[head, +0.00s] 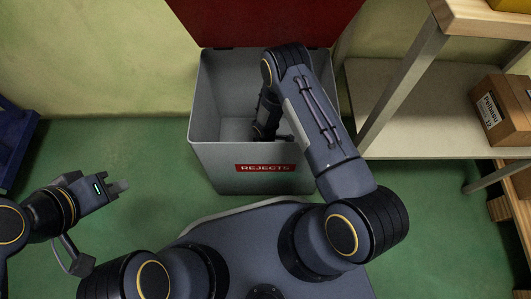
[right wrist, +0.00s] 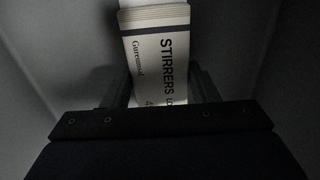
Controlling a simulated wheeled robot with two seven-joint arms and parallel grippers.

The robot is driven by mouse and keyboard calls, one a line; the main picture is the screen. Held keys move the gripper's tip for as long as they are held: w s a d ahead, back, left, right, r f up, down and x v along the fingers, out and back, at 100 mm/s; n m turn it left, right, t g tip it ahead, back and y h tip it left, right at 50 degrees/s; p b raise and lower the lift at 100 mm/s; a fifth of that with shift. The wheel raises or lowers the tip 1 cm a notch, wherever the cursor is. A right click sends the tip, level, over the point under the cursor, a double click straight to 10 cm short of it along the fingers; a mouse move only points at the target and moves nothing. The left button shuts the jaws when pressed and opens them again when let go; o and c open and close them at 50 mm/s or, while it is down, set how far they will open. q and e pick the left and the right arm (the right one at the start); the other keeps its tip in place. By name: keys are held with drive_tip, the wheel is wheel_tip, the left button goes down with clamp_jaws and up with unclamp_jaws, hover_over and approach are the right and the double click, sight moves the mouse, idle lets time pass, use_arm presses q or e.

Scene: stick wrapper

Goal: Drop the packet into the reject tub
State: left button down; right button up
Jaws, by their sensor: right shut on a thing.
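The reject tub (head: 212,140) is a tall grey bin with a red "REJECTS" label, standing open on the floor at the centre of the head view. My right arm reaches down over its rim, with the wrist inside it. In the right wrist view, my right gripper (right wrist: 160,88) is shut on the packet (right wrist: 158,52), a pale packet printed "STIRRERS" held between the two fingers. Grey tub walls surround it there. In the head view the packet cannot be made out. My left gripper (head: 122,186) is away to the left of the tub; its finger gap does not show clearly.
A shelf unit (head: 400,105) stands right of the tub, with a cardboard box (head: 503,108) on it. A dark red panel (head: 265,18) is behind the tub. A blue object (head: 14,140) is at the far left.

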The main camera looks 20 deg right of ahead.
drive_tip(key=shift+f+b, duration=0.6)
drive_tip(key=shift+b, duration=0.15)
drive_tip(key=o, duration=1)
drive_tip(key=shift+c, duration=0.2)
drive_tip(key=shift+r, duration=0.2)
drive_tip(key=shift+r+p, duration=0.9)
drive_tip(key=shift+p, duration=0.3)
wheel_tip(320, 180, up, 11)
drive_tip(key=p, duration=0.3)
drive_tip(key=shift+p, duration=0.4)
